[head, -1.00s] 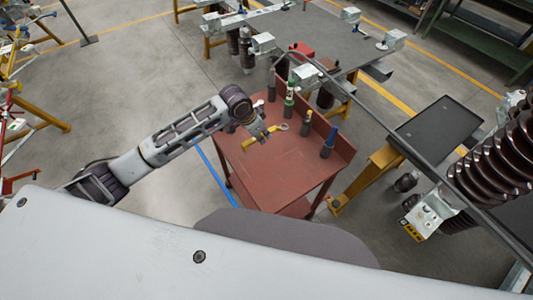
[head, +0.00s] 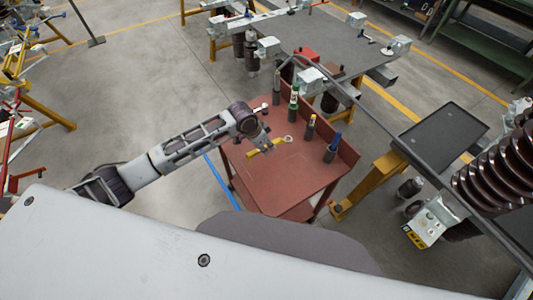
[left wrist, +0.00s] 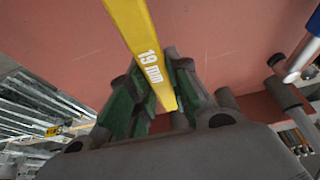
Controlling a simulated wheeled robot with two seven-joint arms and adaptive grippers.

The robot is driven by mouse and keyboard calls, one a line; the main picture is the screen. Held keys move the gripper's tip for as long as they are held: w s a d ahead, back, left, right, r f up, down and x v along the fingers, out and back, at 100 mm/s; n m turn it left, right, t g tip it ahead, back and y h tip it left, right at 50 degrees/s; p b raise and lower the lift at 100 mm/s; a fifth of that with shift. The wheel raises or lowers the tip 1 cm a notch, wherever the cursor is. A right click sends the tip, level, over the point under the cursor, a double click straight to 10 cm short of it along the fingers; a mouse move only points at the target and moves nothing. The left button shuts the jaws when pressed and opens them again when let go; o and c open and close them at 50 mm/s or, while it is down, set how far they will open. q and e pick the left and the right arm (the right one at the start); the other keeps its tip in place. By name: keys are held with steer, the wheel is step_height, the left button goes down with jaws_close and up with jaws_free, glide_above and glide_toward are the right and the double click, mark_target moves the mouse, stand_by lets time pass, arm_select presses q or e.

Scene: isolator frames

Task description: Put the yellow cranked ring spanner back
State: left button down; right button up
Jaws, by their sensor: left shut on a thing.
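The yellow cranked ring spanner (head: 270,147) is over the red cart top, with its pale ring end pointing right in the head view. My left gripper (head: 266,147) is shut on its yellow shaft. In the left wrist view the yellow shaft (left wrist: 141,45), marked "19 mm", runs between the green pads of my left gripper (left wrist: 152,95). The ring end is out of that view. I cannot tell whether the spanner touches the cart top. My right gripper is not in view.
The red cart (head: 290,180) has a raised back edge and a clear front. Along its far side stand dark holders with a green-banded tool (head: 293,100), a yellow-topped tool (head: 310,128) and a blue-handled tool (head: 334,143). A yellow stand (head: 368,180) is to the right.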

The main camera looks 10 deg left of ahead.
arm_select(q)
steer(key=shift+f, duration=0.85)
steer(key=shift+f, duration=0.1)
steer(key=shift+f, duration=1.75)
steer(key=shift+f, duration=0.1)
steer(key=c, duration=1.3)
jaws_free()
steer(key=shift+v, duration=6.05)
steer(key=shift+d, duration=0.1)
